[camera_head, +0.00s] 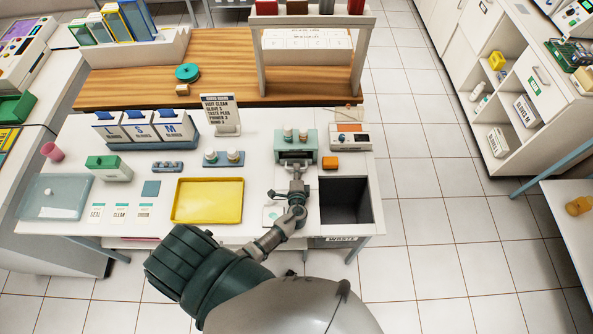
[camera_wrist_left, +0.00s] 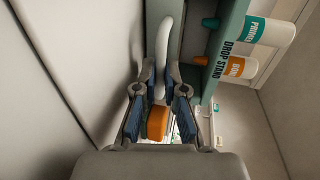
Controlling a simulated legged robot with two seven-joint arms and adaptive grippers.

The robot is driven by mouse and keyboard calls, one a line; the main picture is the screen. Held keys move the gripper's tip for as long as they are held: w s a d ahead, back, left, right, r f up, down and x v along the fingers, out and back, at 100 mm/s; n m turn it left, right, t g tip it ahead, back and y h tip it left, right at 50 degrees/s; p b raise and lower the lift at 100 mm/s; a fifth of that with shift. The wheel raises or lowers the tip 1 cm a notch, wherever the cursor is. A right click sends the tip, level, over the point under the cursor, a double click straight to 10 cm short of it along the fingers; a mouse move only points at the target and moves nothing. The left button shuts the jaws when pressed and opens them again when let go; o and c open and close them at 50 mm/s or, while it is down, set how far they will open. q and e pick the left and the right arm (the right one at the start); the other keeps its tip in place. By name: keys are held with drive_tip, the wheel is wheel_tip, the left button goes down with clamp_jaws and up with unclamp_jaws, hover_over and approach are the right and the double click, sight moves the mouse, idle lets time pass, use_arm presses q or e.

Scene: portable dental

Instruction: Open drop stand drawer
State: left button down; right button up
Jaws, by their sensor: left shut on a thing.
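The drop stand (camera_head: 296,143) is a pale green box on the white table, with two small bottles on top. It also shows in the left wrist view (camera_wrist_left: 226,45), lettered "DROP STAND", with the "PRIMER" bottle (camera_wrist_left: 262,30) and "BOND" bottle (camera_wrist_left: 236,67). My left gripper (camera_head: 295,166) is in front of the stand's near face. In the left wrist view, my left gripper (camera_wrist_left: 160,78) is shut on a pale curved handle (camera_wrist_left: 163,48). My gripper mostly hides the drawer front in the head view; I cannot tell how far out it is. My right gripper is in neither view.
An orange block (camera_head: 330,163) sits just right of the stand, near a small device (camera_head: 349,136). The dark waste bin opening (camera_head: 345,221) is front right. A yellow tray (camera_head: 207,219) lies left of my forearm. A two-bottle holder (camera_head: 223,164) stands left of the stand.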

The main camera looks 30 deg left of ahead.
use_arm(q)
drive_tip(key=shift+s+a+f, duration=0.2)
drive_tip(key=shift+s, duration=0.15)
drive_tip(key=v, duration=0.3)
drive_tip(key=f+b+v, duration=0.1)
drive_tip(key=v, duration=0.2)
drive_tip(key=f+v, duration=0.1)
drive_tip(key=v, duration=0.2)
drive_tip(key=shift+d+b, duration=0.2)
drive_tip(key=shift+b, duration=0.15)
drive_tip(key=shift+s+d, duration=0.15)
drive_tip(key=shift+s, duration=0.15)
drive_tip(key=c, duration=1.5)
unclamp_jaws()
drive_tip(key=shift+r, duration=0.1)
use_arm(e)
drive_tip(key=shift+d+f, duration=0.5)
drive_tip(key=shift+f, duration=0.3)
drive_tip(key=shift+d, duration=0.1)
